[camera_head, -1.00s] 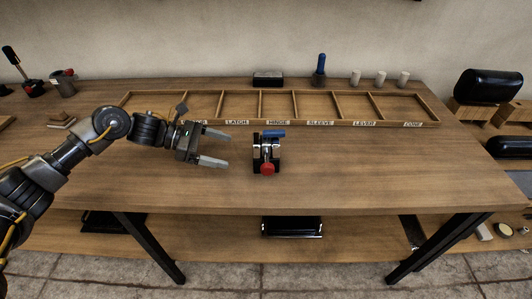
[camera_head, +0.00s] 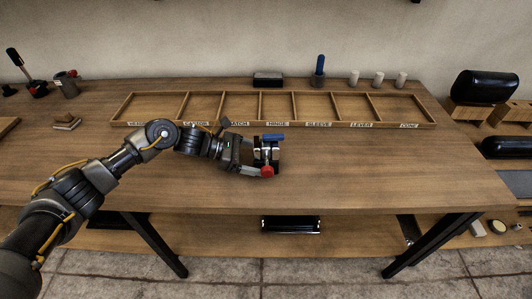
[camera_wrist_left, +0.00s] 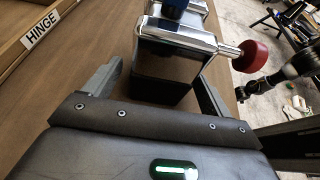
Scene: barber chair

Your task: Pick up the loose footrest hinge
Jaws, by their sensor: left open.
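The loose footrest hinge (camera_head: 267,148) stands on the bench in front of the tray, with a blue top, a chrome body, a dark block and a red knob facing the front edge. My left gripper (camera_head: 263,158) is at the hinge, coming from the left. In the left wrist view the open fingers (camera_wrist_left: 160,90) lie on either side of the hinge's dark block, with the chrome cylinder (camera_wrist_left: 178,38) and red knob (camera_wrist_left: 257,55) just beyond. I cannot tell whether either finger touches it. Part of a dark arm shows at the right of the wrist view; its fingers are unclear.
A shallow wooden tray (camera_head: 270,122) with labelled, empty compartments lies behind the hinge. A black box (camera_head: 268,79), a blue-handled item (camera_head: 319,70) and several pale cylinders stand along the back. The bench top is clear to the right and in front.

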